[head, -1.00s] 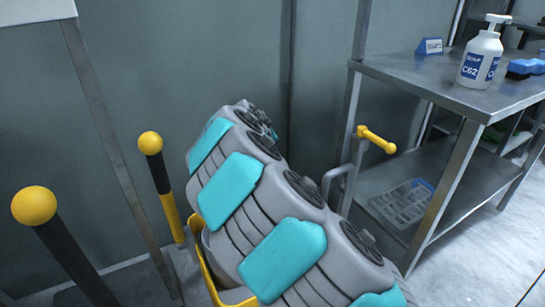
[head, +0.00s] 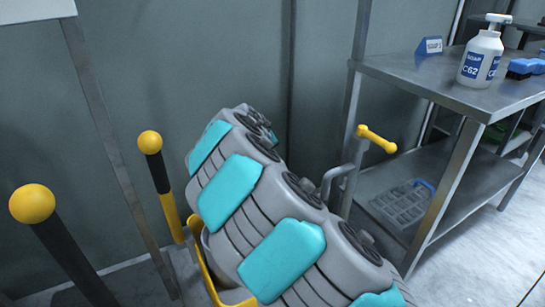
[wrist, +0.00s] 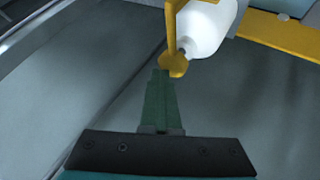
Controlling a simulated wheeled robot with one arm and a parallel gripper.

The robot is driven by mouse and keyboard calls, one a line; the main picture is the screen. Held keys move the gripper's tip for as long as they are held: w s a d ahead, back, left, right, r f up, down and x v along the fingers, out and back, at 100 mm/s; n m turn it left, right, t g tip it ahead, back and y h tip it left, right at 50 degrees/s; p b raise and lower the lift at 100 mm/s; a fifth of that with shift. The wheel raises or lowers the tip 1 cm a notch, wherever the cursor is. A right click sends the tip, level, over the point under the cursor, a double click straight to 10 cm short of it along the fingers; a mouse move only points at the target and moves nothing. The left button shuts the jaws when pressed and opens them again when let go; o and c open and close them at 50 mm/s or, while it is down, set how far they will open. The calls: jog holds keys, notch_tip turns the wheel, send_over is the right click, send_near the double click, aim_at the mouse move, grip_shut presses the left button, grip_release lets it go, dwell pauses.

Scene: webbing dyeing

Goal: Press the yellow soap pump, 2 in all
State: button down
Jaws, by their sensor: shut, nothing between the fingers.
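In the wrist view a yellow pump (wrist: 173,62) shows at the top middle, with a white bottle (wrist: 210,28) behind it. My gripper (wrist: 160,75) is shut and empty, its green fingers together. The fingertips are right beside the lower yellow end of the pump; I cannot tell whether they touch. In the head view my arm fills the middle and my gripper is hidden.
A white pump bottle labelled C62 (head: 481,58) stands on a steel table (head: 440,82) at the right, beside a blue sign (head: 429,46) and a blue object (head: 524,68). Yellow-topped levers (head: 33,204) stand at the left. A yellow edge (wrist: 280,37) crosses the wrist view.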

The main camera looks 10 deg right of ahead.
jog(key=shift+f, duration=0.35)
jog(key=shift+r, duration=0.15)
dwell(0.3)
jog(key=shift+r+p, duration=0.3)
jog(key=shift+r, duration=0.9)
jog(key=shift+r+p, duration=0.8)
jog(key=shift+r, duration=1.7)
